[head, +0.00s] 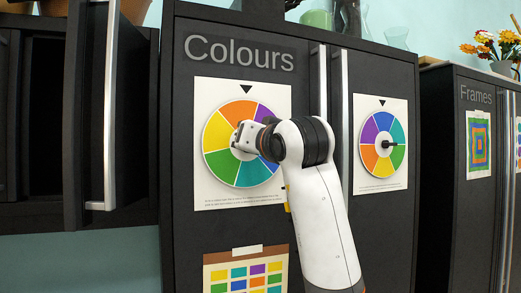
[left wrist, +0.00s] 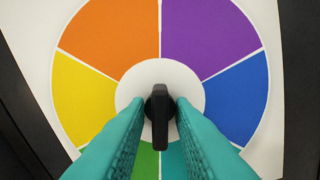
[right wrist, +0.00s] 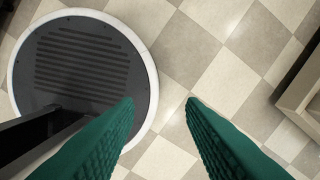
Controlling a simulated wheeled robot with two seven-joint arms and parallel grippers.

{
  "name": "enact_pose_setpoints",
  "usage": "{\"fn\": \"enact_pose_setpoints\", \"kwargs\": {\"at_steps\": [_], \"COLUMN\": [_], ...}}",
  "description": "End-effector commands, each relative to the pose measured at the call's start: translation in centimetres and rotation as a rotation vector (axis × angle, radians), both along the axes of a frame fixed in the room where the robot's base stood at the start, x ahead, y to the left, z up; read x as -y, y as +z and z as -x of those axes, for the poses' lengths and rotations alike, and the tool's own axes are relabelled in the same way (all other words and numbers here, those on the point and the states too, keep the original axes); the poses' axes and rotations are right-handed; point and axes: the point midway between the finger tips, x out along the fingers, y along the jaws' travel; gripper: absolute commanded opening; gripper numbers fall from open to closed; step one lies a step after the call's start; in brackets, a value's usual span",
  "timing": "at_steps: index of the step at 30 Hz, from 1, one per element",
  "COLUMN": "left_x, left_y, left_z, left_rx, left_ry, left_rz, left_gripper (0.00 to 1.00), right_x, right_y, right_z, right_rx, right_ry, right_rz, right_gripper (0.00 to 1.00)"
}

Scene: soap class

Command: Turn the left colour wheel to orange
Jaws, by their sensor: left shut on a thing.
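The left colour wheel (head: 221,164) is on a white poster on the dark cabinet door under the word Colours. Its black triangle marker (head: 246,89) is above the rim; the orange sector (head: 235,112) lies beneath it, close to the border with purple. My left gripper (head: 238,138) is at the wheel's hub. In the left wrist view its teal fingers are shut on the black knob (left wrist: 160,117), one on each side, with orange upper left and purple upper right. My right gripper (right wrist: 160,102) is open and empty above the floor.
The right colour wheel (head: 369,160) with a free black knob is on the neighbouring door. Long vertical door handles (head: 340,120) stand between the wheels. An open cabinet door (head: 90,110) juts out at the left. A colour chart (head: 214,274) hangs below.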

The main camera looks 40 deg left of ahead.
Motion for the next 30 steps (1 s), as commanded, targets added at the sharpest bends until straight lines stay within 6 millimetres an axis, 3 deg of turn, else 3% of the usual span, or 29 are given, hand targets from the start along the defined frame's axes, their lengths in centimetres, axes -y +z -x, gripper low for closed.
{"fn": "enact_pose_setpoints", "kwargs": {"at_steps": [8, 29, 30], "left_x": [0.0, 0.1, 0.1], "left_y": [0.1, 0.2, 0.3], "left_z": [0.0, 0.0, 0.0], "left_rx": [-0.146, -0.218, -0.217], "left_ry": [-0.002, -0.001, -0.001], "left_rz": [-0.064, -0.098, -0.098], "left_gripper": [0.0, 0.0, 0.23], "right_x": [-1.6, -0.7, -0.7], "right_y": [-0.3, -0.4, -0.4], "right_z": [0.9, 0.2, 0.2], "right_rx": [-0.013, -0.004, -0.004], "right_ry": [-0.004, -0.001, -0.001], "right_rz": [-0.02, -0.009, -0.009], "right_gripper": [0.36, 0.36, 0.36]}}
